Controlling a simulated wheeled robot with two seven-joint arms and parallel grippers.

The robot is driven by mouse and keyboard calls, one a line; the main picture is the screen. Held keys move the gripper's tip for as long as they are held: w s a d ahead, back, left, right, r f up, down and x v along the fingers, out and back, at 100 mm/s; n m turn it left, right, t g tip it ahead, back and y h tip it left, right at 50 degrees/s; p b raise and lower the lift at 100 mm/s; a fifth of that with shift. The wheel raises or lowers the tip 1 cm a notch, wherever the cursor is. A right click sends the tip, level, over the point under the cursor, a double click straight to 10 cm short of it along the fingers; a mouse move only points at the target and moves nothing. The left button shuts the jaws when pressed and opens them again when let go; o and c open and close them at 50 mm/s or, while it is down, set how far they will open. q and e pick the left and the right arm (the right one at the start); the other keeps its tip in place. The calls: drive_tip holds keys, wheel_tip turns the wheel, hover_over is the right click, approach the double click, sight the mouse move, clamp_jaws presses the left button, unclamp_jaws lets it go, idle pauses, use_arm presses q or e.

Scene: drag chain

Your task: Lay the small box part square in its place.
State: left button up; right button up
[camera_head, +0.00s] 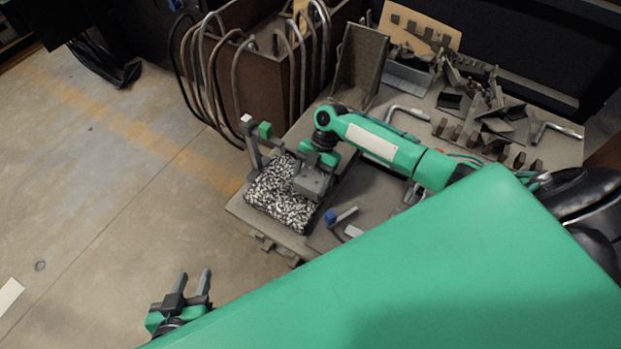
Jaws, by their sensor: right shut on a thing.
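My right gripper (317,163) is at the end of the green arm that comes in from the right, over the front left of the workbench. It is shut on a grey blocky piece (312,183), which looks like the small box part. The piece is at the right side of a black-and-white speckled block or tray of bits (275,204); I cannot tell whether it touches it. The fingers partly hide the piece. My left gripper (190,284) is at the lower left, over the floor, with its two fingers apart and nothing between them.
A grey upright with a green part (265,130) stands behind the speckled block. A blue-ended tool (341,217) lies to its right. A brown bin with bent hoses (263,75) stands behind. Metal parts (485,100) crowd the bench's back right. The floor at left is open.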

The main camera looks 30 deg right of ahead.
use_arm(q)
drive_tip(key=shift+f+b, duration=0.45)
use_arm(e)
drive_tip(key=shift+f, duration=0.6)
idle(0.5)
drive_tip(key=o, duration=1.2)
drive_tip(key=shift+c, duration=0.2)
use_arm(q)
drive_tip(key=a+g+p, duration=0.1)
drive_tip(key=s+a+g+y+p, duration=0.1)
drive_tip(key=shift+a, duration=0.35)
use_arm(e)
drive_tip(key=v, duration=1.3)
drive_tip(key=shift+w+r, duration=0.2)
drive_tip(key=shift+r, duration=0.15)
drive_tip(key=shift+d, duration=0.15)
